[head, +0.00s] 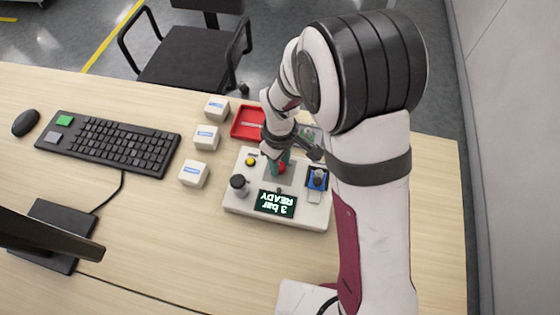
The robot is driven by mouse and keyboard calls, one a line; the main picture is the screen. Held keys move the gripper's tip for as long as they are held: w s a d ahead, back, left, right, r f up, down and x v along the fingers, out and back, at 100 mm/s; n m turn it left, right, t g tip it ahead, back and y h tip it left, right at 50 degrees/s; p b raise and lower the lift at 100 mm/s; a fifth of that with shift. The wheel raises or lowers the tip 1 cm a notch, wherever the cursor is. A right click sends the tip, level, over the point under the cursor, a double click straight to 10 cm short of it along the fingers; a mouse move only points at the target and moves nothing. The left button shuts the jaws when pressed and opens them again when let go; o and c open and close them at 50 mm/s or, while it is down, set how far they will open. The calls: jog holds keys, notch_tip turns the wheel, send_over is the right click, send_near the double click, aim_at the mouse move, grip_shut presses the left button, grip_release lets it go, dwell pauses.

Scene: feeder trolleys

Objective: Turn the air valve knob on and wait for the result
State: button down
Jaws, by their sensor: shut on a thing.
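A pale control panel box (235,208) lies on the desk, with a black knob (239,183) standing on its left front. The knob's label and pointer are too small to read. The panel's dark display (275,203) shows "READY" and "3 bar", upside down in the head view. My gripper (281,162) is over the back middle of the panel, to the right of the black knob and apart from it. It is shut on a red and teal piece (282,168), partly hidden by the gripper. I cannot tell whether this piece is fixed to the panel.
A keyboard (120,143) and monitor are farther left. The desk's front middle is clear.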

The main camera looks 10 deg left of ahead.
jog(key=shift+m, duration=0.4)
jog(key=m, duration=0.7)
jog(key=shift+m, duration=0.3)
jog(key=m, duration=0.4)
jog(key=shift+m, duration=2.4)
jog(key=c, duration=0.6)
grip_release()
